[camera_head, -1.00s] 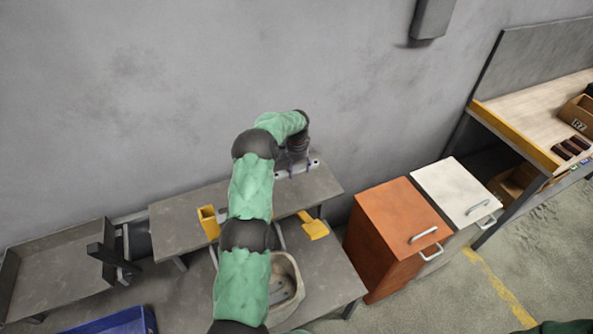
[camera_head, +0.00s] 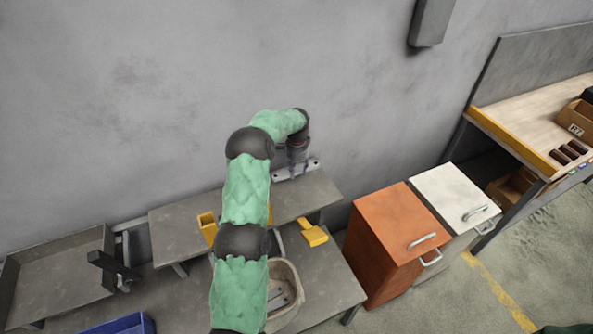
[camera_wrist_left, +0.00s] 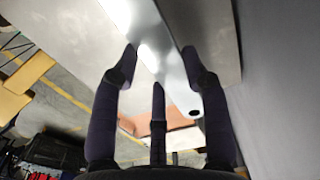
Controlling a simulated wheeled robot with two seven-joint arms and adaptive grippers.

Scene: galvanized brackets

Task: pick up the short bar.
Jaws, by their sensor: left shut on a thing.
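A grey galvanized bar (camera_head: 282,174) with round holes near its ends is at the back of the raised grey shelf (camera_head: 318,190). I take it for the short bar. My left gripper (camera_head: 297,166) is shut on it from above, near its middle. In the left wrist view, the shiny bar (camera_wrist_left: 172,65) runs between the dark fingers of my left gripper (camera_wrist_left: 158,55), with one hole showing at its lower end. I cannot tell whether the bar touches the shelf. My right gripper is not in view.
A beige bin (camera_head: 292,312) with metal pieces stands on the lower bench, partly behind my arm. Yellow pieces (camera_head: 313,232) are near the shelf's front edge. An orange cabinet (camera_head: 398,225) and a white one (camera_head: 455,190) stand to the right. The grey wall is close behind.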

